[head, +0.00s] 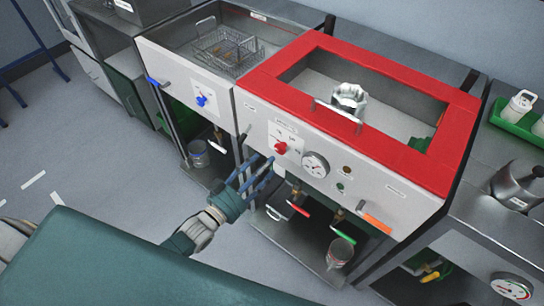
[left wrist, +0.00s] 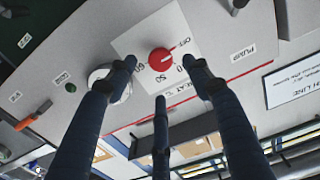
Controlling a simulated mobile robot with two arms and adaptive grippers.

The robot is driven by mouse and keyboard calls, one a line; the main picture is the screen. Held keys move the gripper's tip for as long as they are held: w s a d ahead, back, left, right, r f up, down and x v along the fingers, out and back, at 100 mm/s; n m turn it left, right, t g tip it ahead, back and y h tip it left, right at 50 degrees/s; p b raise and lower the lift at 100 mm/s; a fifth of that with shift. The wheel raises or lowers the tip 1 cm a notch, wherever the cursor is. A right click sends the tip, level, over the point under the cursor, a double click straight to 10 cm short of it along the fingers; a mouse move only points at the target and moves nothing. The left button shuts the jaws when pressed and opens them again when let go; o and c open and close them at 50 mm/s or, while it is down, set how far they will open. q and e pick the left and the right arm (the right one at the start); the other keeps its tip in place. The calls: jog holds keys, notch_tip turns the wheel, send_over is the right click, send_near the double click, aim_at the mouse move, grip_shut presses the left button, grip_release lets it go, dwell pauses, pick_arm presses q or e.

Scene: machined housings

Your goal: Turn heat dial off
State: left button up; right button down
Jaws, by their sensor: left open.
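The red heat dial (head: 281,148) sits on a white plate on the front panel of the red-topped unit. In the left wrist view the dial (left wrist: 160,59) faces me, with an OFF label at its upper right and numbers around it. A small light mark shows on its right side; its exact setting is hard to tell. My left gripper (head: 262,167) is open in front of the panel, below and left of the dial. In the left wrist view its blue fingers (left wrist: 160,76) spread around the dial's outline, with nothing between them. My right gripper is not in view.
A round gauge (head: 315,165) sits right of the dial. A red-rimmed basin (head: 395,82) holds a metal part (head: 348,98). A blue dial (head: 202,100) is on the left unit. Handles and valves stick out below the panel. Open floor lies left.

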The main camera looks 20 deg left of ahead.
pick_arm(q)
jog(key=v, duration=0.6)
dwell(0.3)
jog(key=s+a+f+g+y, duration=0.2)
jog(key=s+f, duration=0.2)
jog(key=f, duration=0.5)
jog(key=s+a+f+n+g+y, duration=0.1)
jog(key=s+f+g, duration=0.2)
jog(key=f, duration=0.6)
jog(key=s+a+f+g+y, duration=0.2)
jog(key=s+f, duration=0.2)
jog(key=f, duration=0.5)
jog(key=s+d+f+g, duration=0.1)
jog(key=s+f+g, duration=0.2)
jog(key=s, duration=0.6)
jog(key=s+f+g, duration=0.3)
jog(key=s+f, duration=0.4)
jog(key=s, duration=0.2)
jog(key=s+d+f+g+y, duration=0.1)
jog(key=s+f+g, duration=0.2)
jog(key=s+f, duration=0.3)
jog(key=s, duration=0.3)
jog(key=shift+s+d, duration=0.35)
jog(key=shift+s, duration=0.05)
